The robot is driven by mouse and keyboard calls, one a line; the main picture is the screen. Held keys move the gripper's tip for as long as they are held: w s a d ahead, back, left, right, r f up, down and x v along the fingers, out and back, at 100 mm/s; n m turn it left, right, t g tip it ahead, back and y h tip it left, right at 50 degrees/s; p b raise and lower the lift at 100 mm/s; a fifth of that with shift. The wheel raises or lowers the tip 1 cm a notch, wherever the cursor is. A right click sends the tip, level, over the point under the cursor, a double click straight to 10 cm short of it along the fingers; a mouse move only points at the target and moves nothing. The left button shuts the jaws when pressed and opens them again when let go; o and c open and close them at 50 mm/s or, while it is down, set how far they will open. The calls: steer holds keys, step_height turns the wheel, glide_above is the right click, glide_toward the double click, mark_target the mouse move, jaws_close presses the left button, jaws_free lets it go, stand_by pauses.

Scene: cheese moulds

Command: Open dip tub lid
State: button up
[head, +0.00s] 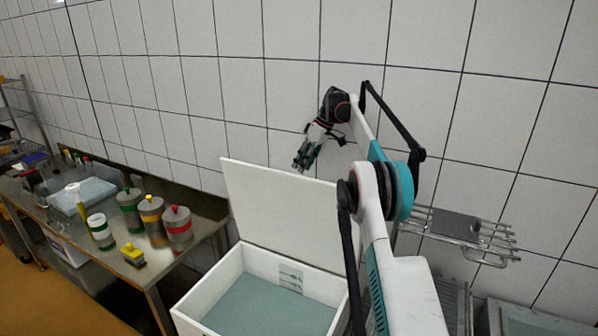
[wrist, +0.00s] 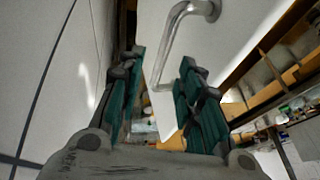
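The dip tub (head: 210,290) is a white box with blue-green liquid (head: 268,306) in it, at the bottom centre of the head view. Its white lid (head: 275,205) stands raised, close to upright, along the back of the tub. My gripper (head: 303,160) is above the lid's top edge in the head view. In the wrist view my gripper (wrist: 160,75) has its fingers apart. The lid (wrist: 235,35) and its bent metal handle (wrist: 165,50) show beyond and between the fingers. I cannot tell whether a finger touches the handle. My arm hides the tub's right side.
A steel table (head: 160,268) on the left carries several capped jars (head: 152,214), a yellow-topped block (head: 133,256) and a pale tray (head: 88,192). A metal rack (head: 470,228) is on the tiled wall at right. The wall is close behind the lid.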

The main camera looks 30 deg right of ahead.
steer(key=shift+s+d+r, duration=0.1)
steer(key=shift+r, duration=0.2)
